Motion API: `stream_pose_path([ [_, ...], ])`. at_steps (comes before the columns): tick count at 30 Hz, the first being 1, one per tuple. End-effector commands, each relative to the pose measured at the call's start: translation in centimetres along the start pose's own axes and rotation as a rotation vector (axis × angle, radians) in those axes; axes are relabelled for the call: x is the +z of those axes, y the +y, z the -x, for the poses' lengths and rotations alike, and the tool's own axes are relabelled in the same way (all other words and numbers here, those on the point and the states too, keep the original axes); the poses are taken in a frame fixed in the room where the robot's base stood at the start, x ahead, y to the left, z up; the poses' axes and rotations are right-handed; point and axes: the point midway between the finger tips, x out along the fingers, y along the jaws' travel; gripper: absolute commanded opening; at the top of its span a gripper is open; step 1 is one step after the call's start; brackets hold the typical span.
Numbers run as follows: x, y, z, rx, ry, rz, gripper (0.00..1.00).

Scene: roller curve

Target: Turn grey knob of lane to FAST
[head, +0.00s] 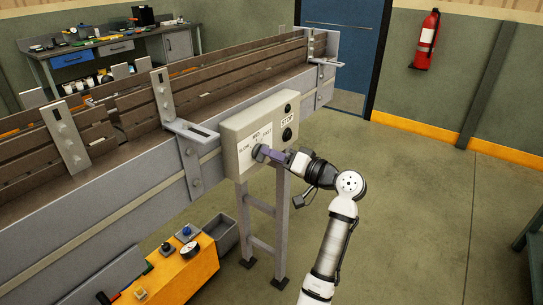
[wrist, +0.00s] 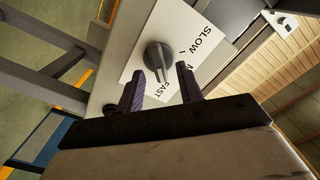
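The grey knob (wrist: 158,57) sits on a white label plate (wrist: 139,80) lettered SLOW, MED and FAST. In the head view the knob (head: 259,152) is on the front of a beige control box (head: 238,126), partly hidden by my gripper. The knob's raised ridge points toward the lower part of the wrist view, near the FAST side; I cannot make out which end is the pointer. My gripper (wrist: 160,76) is open, its two dark fingers apart, with the knob's near end between or just beyond the tips. Gaps show on both sides. It also shows in the head view (head: 271,154).
A black STOP button (head: 287,134) sits right of the knob on the box. The conveyor (head: 110,195) with metal brackets runs behind and left.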

Motion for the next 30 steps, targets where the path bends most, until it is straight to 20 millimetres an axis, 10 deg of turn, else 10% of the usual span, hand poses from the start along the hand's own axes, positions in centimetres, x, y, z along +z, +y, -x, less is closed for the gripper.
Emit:
stream_pose_path([
  [15, 0.1, 0.2, 10.8, 0.003, 0.003, 0.002, 0.36],
  [30, 0.0, 0.0, 12.6, 0.001, 0.0, 0.001, 0.36],
])
